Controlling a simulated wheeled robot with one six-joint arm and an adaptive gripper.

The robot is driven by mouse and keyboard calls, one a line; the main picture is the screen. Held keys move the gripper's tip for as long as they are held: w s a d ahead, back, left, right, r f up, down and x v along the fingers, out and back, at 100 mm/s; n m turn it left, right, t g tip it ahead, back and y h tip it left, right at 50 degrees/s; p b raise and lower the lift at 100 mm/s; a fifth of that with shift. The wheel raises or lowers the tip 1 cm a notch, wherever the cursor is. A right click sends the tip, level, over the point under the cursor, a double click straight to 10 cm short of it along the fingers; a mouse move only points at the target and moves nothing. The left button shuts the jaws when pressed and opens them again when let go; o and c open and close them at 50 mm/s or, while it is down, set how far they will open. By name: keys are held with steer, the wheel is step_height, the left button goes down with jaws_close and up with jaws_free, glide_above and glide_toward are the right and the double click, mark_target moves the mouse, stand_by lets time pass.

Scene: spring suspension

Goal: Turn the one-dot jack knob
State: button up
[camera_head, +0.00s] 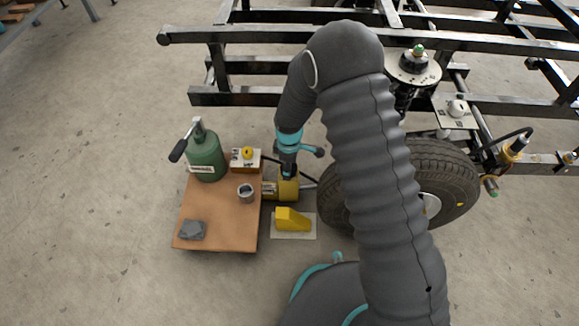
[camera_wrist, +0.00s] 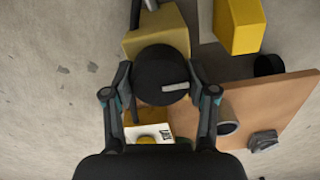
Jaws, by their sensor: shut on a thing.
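In the wrist view, a round black knob (camera_wrist: 160,70) with a pale grey bar on its face sits between the two fingers of my gripper (camera_wrist: 160,88). My gripper is shut on its sides. The knob is in front of a yellow jack body (camera_wrist: 160,28); no dot mark can be made out. In the head view, my gripper (camera_head: 288,174) points down at the yellow jack (camera_head: 288,190) on the floor, just right of the brown board, and hides the knob.
A small box with a yellow knob (camera_head: 247,153), green oil can (camera_head: 206,157), grey cup (camera_head: 245,192) and grey rag (camera_head: 192,230) are on the brown board (camera_head: 215,225). A yellow chock (camera_head: 291,219) is close in front. A tyre (camera_head: 336,196) stands right, under the dark frame (camera_head: 260,98).

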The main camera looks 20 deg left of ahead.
steer(key=shift+w, duration=0.1)
steer(key=o, duration=1.2)
steer(key=shift+c, duration=0.2)
steer(key=shift+r, duration=0.1)
step_height(320, 180, up, 12)
